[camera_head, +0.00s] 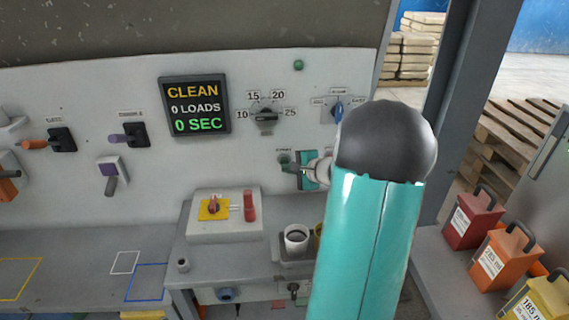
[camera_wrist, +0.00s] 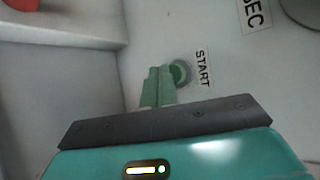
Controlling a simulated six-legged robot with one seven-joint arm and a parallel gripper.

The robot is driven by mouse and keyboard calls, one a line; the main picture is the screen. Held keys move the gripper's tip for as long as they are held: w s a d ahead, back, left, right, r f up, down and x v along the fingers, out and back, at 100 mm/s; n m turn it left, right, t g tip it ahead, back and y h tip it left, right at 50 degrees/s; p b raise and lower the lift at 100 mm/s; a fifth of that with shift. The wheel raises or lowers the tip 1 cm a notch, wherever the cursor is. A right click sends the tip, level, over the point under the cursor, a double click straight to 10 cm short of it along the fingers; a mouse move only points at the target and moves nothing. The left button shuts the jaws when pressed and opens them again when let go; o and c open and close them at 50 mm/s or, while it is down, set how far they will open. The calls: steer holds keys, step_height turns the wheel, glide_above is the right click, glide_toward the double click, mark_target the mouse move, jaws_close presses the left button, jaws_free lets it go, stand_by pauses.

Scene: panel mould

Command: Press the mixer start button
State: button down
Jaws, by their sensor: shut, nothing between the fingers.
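The mixer start button is a round green button (camera_wrist: 181,72) on the pale panel, beside a START label (camera_wrist: 202,68) in the wrist view. In the head view, the small START label (camera_head: 283,152) shows left of my gripper, and the button area is partly covered. My gripper (camera_wrist: 158,72) has its green fingers shut together and empty. Their tips are just left of the button and overlap its edge in the wrist view; I cannot tell whether they touch it. In the head view my gripper (camera_head: 292,167) is close to the panel. The display (camera_head: 195,106) reads CLEAN, 0 LOADS, 0 SEC.
A timer dial (camera_head: 266,116) and a blue selector knob (camera_head: 338,111) are above my gripper. A control box (camera_head: 225,226) with a red lever and a cup (camera_head: 296,240) stand below. Coloured containers (camera_head: 497,259) stand at the right. My arm hides part of the panel.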

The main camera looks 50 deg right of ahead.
steer(key=shift+s+a, duration=0.2)
steer(key=s+a, duration=0.3)
steer(key=shift+s, duration=0.35)
stand_by(0.3)
stand_by(0.9)
